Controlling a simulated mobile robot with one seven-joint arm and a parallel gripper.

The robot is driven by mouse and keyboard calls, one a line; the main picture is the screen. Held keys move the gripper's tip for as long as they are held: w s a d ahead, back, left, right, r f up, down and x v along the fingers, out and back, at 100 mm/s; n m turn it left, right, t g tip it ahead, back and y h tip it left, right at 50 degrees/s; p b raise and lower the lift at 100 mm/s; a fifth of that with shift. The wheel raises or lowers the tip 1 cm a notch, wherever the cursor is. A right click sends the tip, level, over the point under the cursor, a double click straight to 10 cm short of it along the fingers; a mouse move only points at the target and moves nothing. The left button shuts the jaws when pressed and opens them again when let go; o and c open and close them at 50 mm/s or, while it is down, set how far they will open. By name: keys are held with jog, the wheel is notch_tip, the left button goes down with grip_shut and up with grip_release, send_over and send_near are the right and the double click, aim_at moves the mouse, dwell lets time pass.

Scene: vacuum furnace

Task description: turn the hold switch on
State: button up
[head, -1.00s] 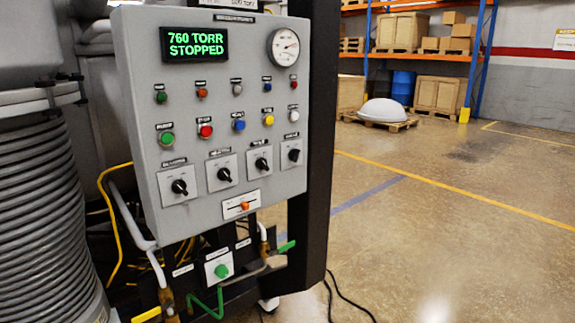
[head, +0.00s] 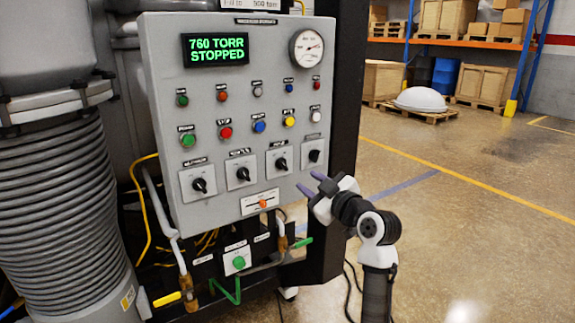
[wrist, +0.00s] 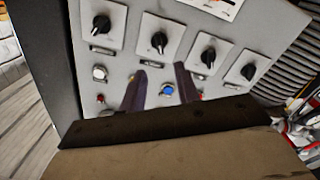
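A grey control panel (head: 255,100) carries a row of four black rotary switches on white plates: leftmost (head: 199,185), second (head: 242,174), third (head: 281,163) and rightmost (head: 315,156). Their labels are too small to read, so I cannot tell which is the hold switch. My gripper (head: 309,183) is at the panel's lower right, near the rightmost switches, open and empty. In the wrist view, upside down, its two purple fingers (wrist: 160,84) are spread, pointing toward the third switch (wrist: 159,41). The rightmost switch (wrist: 102,24) is beside it. No contact with a switch shows.
Coloured buttons and lamps (head: 259,126) sit above the switches, and an orange slider (head: 262,203) below. A green-knobbed box (head: 238,262), pipes and valves hang under the panel. A black post (head: 345,120) stands right of it. The floor at right is clear.

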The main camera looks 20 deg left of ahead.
aim_at(284, 165)
jog(key=p+x, duration=0.3)
jog(key=x, duration=0.8)
grip_shut()
